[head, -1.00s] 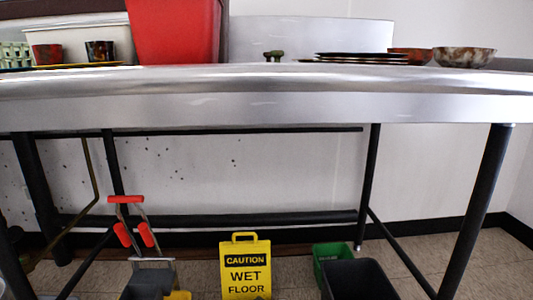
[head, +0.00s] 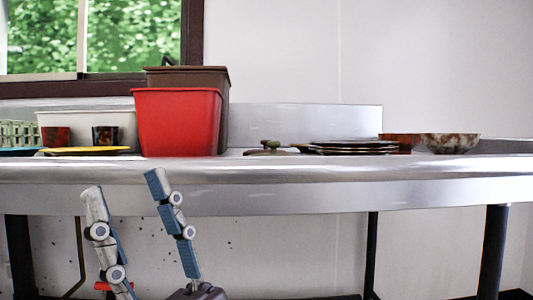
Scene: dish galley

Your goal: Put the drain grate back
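I cannot make out a drain grate or a drain opening in the head view.
A red bin (head: 178,122) stands before a brown bin (head: 187,75) on the counter. Counter legs (head: 492,250) stand below.

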